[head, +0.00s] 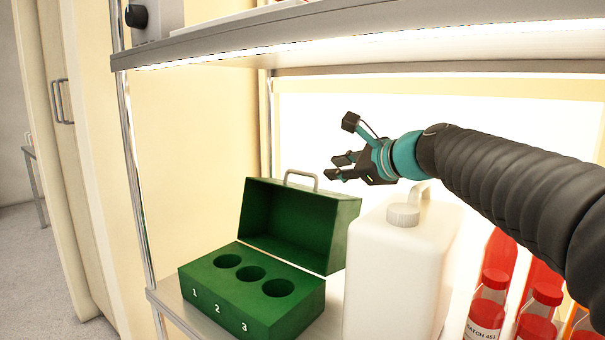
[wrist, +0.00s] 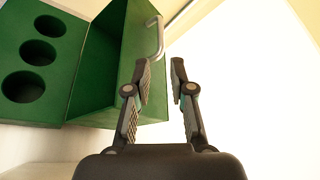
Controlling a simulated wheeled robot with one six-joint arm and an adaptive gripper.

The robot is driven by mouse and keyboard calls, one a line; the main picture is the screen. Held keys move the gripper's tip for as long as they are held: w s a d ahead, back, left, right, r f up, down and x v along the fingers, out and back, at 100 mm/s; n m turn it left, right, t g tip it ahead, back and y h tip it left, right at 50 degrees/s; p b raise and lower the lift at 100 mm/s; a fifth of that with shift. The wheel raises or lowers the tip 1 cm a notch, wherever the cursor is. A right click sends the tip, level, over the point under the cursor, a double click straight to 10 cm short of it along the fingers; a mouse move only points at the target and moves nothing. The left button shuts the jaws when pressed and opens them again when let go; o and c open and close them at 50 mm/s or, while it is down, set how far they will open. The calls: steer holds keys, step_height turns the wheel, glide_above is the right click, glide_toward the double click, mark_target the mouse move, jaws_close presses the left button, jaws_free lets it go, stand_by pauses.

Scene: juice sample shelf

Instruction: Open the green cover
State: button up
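The green cover (head: 298,222) stands swung up and back on the green box (head: 252,290), so the box is open. Three round holes marked 1, 2 and 3 show in the box's top, and they look empty. A light metal handle (head: 301,178) sits on the cover's upper edge. My gripper (head: 338,166) is open and empty, above and right of the cover. In the wrist view, my gripper (wrist: 161,75) has its two fingers apart, with the cover (wrist: 118,62) to their left and the handle (wrist: 155,36) just beyond the left fingertip.
A white jug (head: 392,275) stands right of the box, below my gripper. Several red bottles (head: 487,300) stand further right. An upper shelf (head: 350,38) runs above my arm. A metal post (head: 133,165) is at the left.

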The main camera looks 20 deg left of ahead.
mark_target(303, 173)
steer(key=x, duration=1.2)
steer(key=shift+w+a+f+p, duration=0.15)
steer(key=shift+w+a+p, duration=0.15)
steer(key=shift+p, duration=0.1)
jaws_close()
